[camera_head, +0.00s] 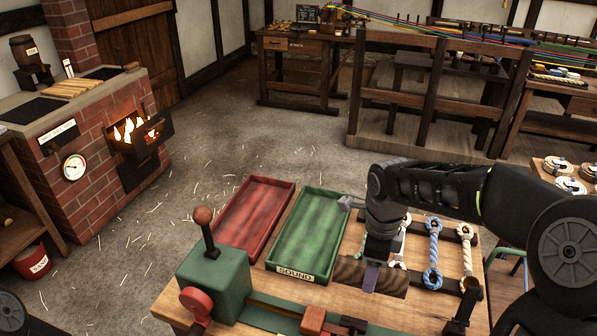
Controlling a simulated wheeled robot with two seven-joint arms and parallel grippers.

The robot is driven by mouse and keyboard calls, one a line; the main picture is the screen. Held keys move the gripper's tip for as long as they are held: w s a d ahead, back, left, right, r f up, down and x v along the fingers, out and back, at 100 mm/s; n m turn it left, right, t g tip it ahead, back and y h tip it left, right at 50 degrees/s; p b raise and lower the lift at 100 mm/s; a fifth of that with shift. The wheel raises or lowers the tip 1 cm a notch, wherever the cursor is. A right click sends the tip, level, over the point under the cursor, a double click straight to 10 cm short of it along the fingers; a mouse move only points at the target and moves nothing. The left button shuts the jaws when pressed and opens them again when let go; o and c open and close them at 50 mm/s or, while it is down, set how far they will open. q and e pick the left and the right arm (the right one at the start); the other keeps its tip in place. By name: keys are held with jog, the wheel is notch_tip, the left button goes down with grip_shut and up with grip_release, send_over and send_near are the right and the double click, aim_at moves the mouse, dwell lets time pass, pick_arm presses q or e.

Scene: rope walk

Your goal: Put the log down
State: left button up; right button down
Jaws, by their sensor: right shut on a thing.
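The log (394,281) is a dark brown, flat-sided piece at the right part of the near workbench. My right gripper (373,264) points down and is shut on it. A purple strip shows at the gripper's lower end, over the log's near face. The gripper and wrist hide the log's middle. I cannot tell whether its underside touches the bench top. My left gripper is out of view.
A green tray (309,233) labelled SOUND and a red tray (252,217) lie empty on the bench (413,315). A green machine (213,280) with a lever stands at left. A brick stove (92,172) burns at far left.

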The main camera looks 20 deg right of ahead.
jog(key=n, duration=0.3)
jog(key=shift+d+r, duration=0.1)
jog(key=n, duration=0.2)
jog(key=w+n, duration=0.1)
jog(key=n, duration=0.1)
jog(key=shift+d+r, duration=0.15)
jog(key=shift+r, duration=0.15)
jog(key=w+n, duration=0.1)
jog(key=n, duration=0.1)
jog(key=w+a+n, duration=0.1)
jog(key=n, duration=0.2)
jog(key=w+n, duration=0.1)
jog(key=n, duration=0.2)
jog(key=shift+w+a, duration=0.2)
jog(key=shift+a, duration=0.05)
jog(key=w+a+f+n, duration=0.3)
jog(key=w+a+n, duration=0.3)
jog(key=a+n, duration=0.4)
jog(key=shift+a, duration=0.6)
